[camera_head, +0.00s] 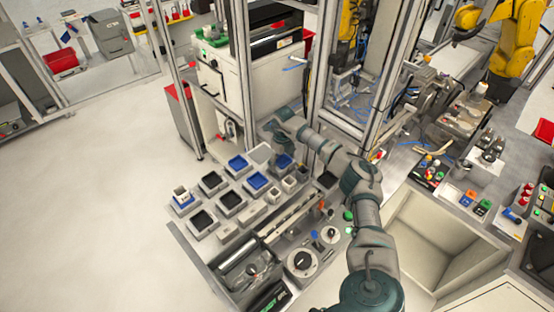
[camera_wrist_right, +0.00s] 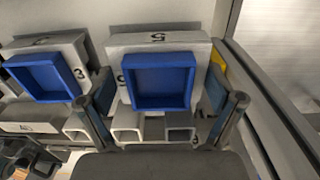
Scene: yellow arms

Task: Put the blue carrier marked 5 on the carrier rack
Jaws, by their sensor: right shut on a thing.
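The carrier marked 5 is a light grey block with a blue square tray; it shows in the right wrist view (camera_wrist_right: 160,82) and in the head view (camera_head: 284,161). My right gripper (camera_head: 280,146) has one finger on each side of this block and is shut on it. In the right wrist view the gripper (camera_wrist_right: 160,95) frames the blue tray. I cannot tell whether the carrier rests on anything. Which holder is the carrier rack is unclear. My left gripper is not in view.
A carrier marked 3 with a blue tray (camera_wrist_right: 50,77) stands close at left in the wrist view. Several carriers with black or blue trays (camera_head: 237,163) stand on the bench. A metal frame post (camera_head: 318,60) rises close to my right arm.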

